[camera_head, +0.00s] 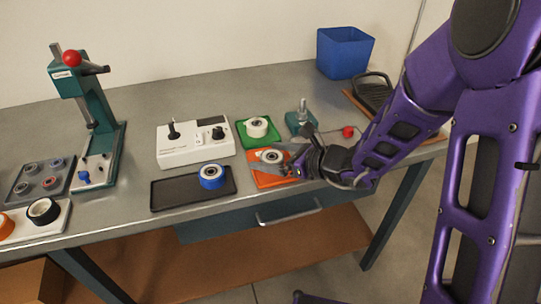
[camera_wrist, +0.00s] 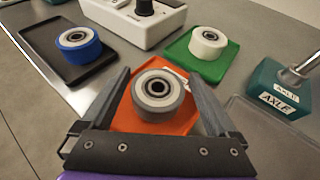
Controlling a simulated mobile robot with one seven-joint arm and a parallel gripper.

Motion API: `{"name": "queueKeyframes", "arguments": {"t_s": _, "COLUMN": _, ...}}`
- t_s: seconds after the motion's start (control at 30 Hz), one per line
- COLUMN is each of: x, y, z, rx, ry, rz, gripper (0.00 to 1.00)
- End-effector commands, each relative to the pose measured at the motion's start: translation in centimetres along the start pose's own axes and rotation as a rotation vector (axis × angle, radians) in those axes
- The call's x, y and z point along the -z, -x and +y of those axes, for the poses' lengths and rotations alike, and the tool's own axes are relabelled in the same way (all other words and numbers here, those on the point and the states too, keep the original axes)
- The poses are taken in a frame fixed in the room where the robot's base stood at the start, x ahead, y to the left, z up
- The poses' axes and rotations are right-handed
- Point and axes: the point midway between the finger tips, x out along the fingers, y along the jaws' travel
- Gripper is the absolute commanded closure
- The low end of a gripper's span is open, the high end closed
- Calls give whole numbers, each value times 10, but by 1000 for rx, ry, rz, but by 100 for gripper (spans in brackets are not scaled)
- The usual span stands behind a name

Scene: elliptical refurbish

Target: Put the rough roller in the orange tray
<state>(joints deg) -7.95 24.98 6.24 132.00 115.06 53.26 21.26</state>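A grey roller (camera_wrist: 158,92) with a pale metal hub sits on the orange tray (camera_wrist: 124,122) in the wrist view. It is the only roller on that tray; I cannot tell its surface texture. In the head view the roller (camera_head: 269,156) and the orange tray (camera_head: 267,181) are at the front middle of the bench, partly hidden by my gripper (camera_head: 264,160). My gripper (camera_wrist: 158,74) is open, with one finger on each side of the roller. Orange tray shows between the roller and the fingers, so they look apart from it.
A blue roller (camera_head: 211,174) lies on a black tray (camera_head: 170,194) to the left. A white roller (camera_head: 257,125) lies on a green tray (camera_head: 244,139) behind. A white control box (camera_head: 190,150) and a teal axle block (camera_head: 299,122) stand close by. A teal press (camera_head: 85,100) stands left.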

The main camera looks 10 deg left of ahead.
Motion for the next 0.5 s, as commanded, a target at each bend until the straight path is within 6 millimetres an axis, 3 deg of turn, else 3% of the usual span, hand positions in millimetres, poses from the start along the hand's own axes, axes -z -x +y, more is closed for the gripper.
{"name": "queueKeyframes", "arguments": {"t_s": 0.37, "x": -5, "y": 1, "z": 2, "rx": -4, "ry": 0, "rz": 0, "gripper": 0}}
{"name": "queueKeyframes", "arguments": {"t_s": 0.5, "x": -5, "y": 21, "z": 0, "rx": 1, "ry": 0, "rz": -1, "gripper": 0}}
